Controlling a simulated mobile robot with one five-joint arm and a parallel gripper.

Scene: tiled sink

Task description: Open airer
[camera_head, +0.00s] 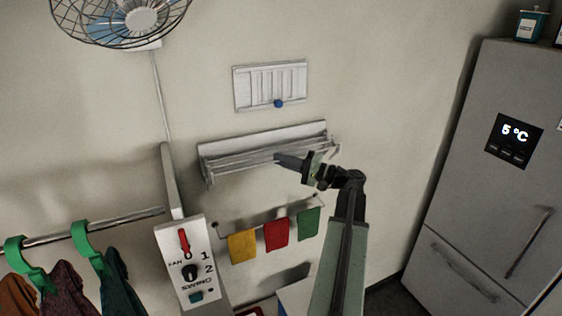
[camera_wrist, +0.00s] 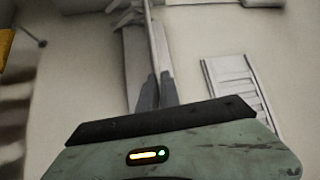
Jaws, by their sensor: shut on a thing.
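The airer (camera_head: 265,150) is a pale wall-mounted rack with thin rails, in the middle of the head view. It stands out a little from the wall at its lower front. My gripper (camera_head: 280,158) reaches it from the right, with its fingertips at the front rail. In the wrist view the airer (camera_wrist: 135,50) runs up from the fingers, and my gripper (camera_wrist: 157,90) is shut on its rail. The exact contact is small and partly hidden by the fingers.
A white vent (camera_head: 270,85) with a blue knob is above the airer. Coloured cloths (camera_head: 276,234) hang on a rail below. A fan control panel (camera_head: 190,262) and hangers (camera_head: 90,240) stand at the left, a fridge (camera_head: 490,170) at the right.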

